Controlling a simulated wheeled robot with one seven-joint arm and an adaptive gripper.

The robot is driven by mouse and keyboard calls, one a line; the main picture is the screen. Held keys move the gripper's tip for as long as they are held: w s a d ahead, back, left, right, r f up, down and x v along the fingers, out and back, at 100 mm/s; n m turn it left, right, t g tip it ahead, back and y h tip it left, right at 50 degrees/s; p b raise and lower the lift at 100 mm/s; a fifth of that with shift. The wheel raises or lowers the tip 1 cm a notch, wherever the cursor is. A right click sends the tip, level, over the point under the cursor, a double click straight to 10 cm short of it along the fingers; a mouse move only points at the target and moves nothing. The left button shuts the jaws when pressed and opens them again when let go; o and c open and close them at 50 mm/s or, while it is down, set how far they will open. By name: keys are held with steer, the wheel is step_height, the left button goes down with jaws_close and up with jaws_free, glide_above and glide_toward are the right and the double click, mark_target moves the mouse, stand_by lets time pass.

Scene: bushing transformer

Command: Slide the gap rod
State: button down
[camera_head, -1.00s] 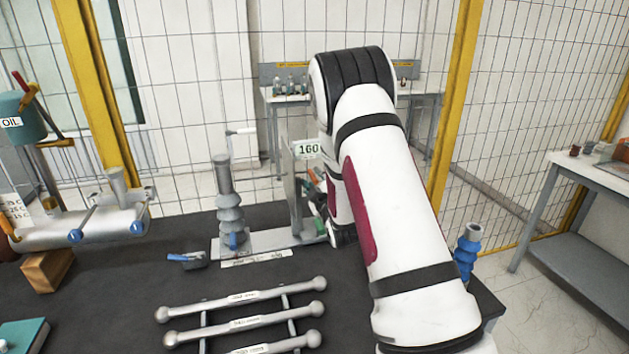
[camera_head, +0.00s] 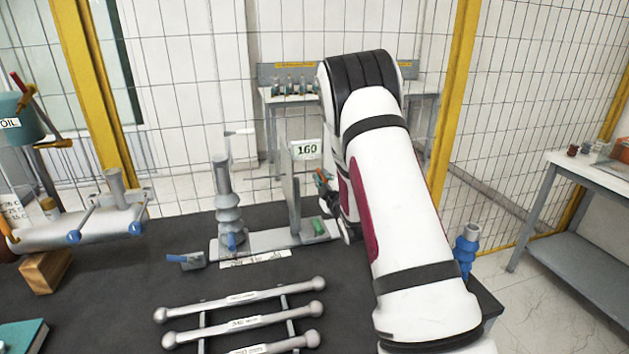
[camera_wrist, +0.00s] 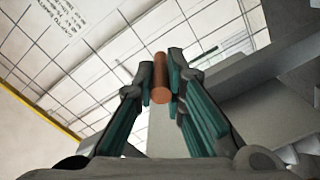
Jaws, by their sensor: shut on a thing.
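A copper-coloured rod, the gap rod (camera_wrist: 160,92), stands between my fingertips in the wrist view. My gripper (camera_wrist: 161,82) is shut on it with the teal-padded fingers on either side. In the head view my gripper (camera_head: 324,180) is small and partly hidden by my arm, just right of an upright grey plate (camera_head: 292,190) below a "160" sign (camera_head: 307,149). The plate stands on a grey base (camera_head: 270,241) beside a ribbed grey bushing (camera_head: 228,205). A green lever (camera_head: 319,227) sits on the base's right end. The rod's far end is unclear.
Several ball-ended bars (camera_head: 240,318) lie on a rack at the front of the dark table. A blue-handled piece (camera_head: 187,260) lies left of the base. A blue ribbed part (camera_head: 466,248) stands at the right edge. A wooden block (camera_head: 46,270) is at left.

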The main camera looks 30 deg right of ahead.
steer(key=s+d, duration=0.3)
steer(key=d, duration=0.8)
steer(key=shift+s+d+f, duration=0.15)
steer(key=shift+s+d, duration=0.1)
steer(key=shift+d, duration=0.1)
steer(key=c, duration=1.6)
jaws_free()
steer(key=shift+f, duration=0.1)
steer(key=shift+s, duration=0.1)
steer(key=v, duration=1.2)
steer(key=shift+r, duration=0.45)
